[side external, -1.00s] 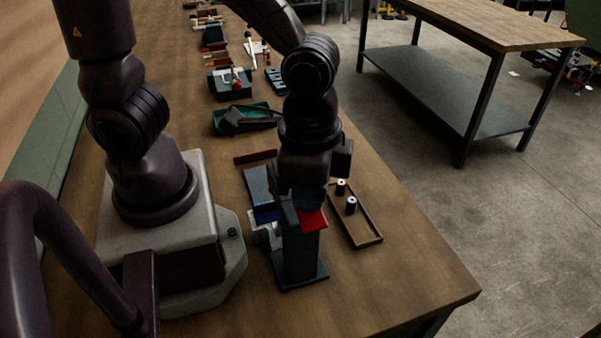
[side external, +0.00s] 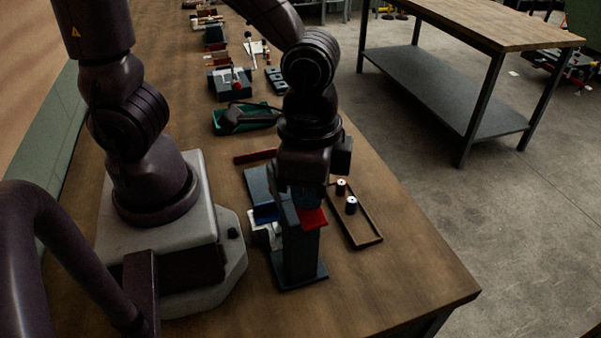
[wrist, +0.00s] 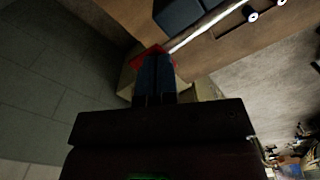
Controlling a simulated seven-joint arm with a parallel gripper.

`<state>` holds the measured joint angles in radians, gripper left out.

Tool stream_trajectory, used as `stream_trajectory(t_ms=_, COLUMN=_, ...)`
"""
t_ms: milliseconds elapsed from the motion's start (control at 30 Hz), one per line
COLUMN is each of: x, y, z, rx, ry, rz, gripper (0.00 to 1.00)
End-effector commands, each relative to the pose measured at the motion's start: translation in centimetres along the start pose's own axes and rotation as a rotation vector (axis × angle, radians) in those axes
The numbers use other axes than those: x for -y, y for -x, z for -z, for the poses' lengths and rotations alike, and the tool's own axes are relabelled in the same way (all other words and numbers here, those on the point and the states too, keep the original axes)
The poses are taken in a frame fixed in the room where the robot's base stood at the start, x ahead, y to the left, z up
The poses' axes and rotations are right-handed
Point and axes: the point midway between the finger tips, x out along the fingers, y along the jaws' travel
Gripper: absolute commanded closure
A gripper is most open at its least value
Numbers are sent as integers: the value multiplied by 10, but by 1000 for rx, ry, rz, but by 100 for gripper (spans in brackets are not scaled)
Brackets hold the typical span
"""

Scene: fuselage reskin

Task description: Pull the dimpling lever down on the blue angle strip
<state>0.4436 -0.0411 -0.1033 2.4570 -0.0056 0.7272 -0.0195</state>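My gripper (side external: 311,197) points down over a dark upright stand (side external: 300,255) near the front of the bench. A red flat piece (side external: 313,219) shows at the stand's top, right under the fingers. In the wrist view the two bluish fingers (wrist: 155,78) lie side by side with almost no gap, and the red piece (wrist: 150,51) shows around their tips. I cannot tell whether they touch it. A blue strip (side external: 265,212) lies just left of the stand, partly hidden. Whether the red piece is the dimpling lever cannot be told for certain.
A wooden tray (side external: 369,240) with two small spools (side external: 351,205) stands right of the stand. Behind lie a dark red bar (side external: 255,156), a green tray (side external: 222,124) with a dark tool, and a dark block (side external: 230,83). The bench's front right is clear.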

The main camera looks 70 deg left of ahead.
Motion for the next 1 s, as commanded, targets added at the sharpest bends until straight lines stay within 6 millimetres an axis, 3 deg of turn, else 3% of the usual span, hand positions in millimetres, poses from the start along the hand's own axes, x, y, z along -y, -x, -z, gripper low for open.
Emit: stream_trajectory(t_ms=1000, x=0, y=81, z=1, rx=-3, ry=0, rz=-1, gripper=100)
